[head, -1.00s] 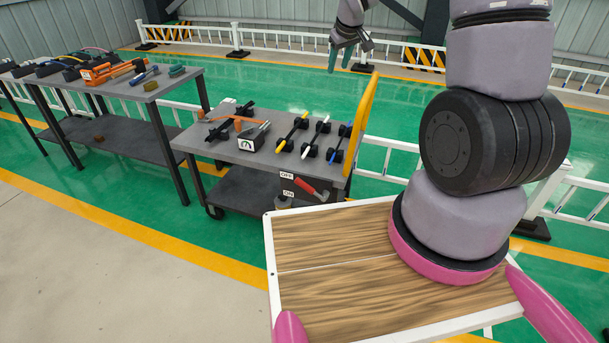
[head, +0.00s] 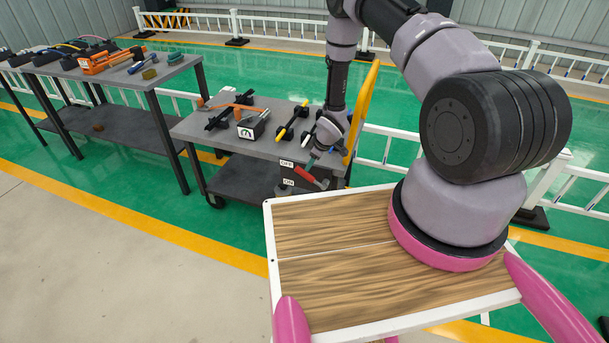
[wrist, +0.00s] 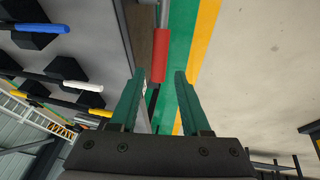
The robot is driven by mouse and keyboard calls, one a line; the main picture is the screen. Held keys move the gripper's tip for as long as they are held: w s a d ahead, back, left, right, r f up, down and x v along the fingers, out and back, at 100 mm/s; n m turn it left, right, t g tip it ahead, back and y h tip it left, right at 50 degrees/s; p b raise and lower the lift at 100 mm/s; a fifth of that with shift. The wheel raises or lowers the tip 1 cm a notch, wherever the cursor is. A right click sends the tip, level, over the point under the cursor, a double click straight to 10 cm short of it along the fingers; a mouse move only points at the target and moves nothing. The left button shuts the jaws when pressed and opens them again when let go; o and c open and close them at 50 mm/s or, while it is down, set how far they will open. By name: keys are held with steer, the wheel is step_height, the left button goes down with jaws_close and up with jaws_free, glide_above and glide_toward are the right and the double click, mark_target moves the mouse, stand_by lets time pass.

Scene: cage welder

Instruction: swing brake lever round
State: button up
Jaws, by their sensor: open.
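The brake lever (head: 306,175) has a red grip and sits on the front side of the grey cart, beside the OFF label (head: 287,163) and the ON label (head: 289,182). It slants down to the right in the head view. My gripper (head: 318,155) is just above the lever there, its fingers small and partly hidden. In the wrist view my gripper (wrist: 159,74) has its two green fingers apart with nothing between them. The red grip (wrist: 160,55) shows just beyond the fingertips, lined up with the gap. I cannot tell whether they touch.
The cart top (head: 215,138) holds a gauge box (head: 253,125) and coloured-handled rods, such as the yellow one (head: 291,122), close to my arm. A yellow cart handle (head: 363,105) rises at the right. A tool table (head: 150,82) stands left. Floor in front is clear.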

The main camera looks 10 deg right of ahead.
mark_target(305, 174)
steer(key=x, duration=0.9)
steer(key=shift+w+f, duration=0.2)
steer(key=shift+f, duration=0.05)
jaws_close()
stand_by(1.0)
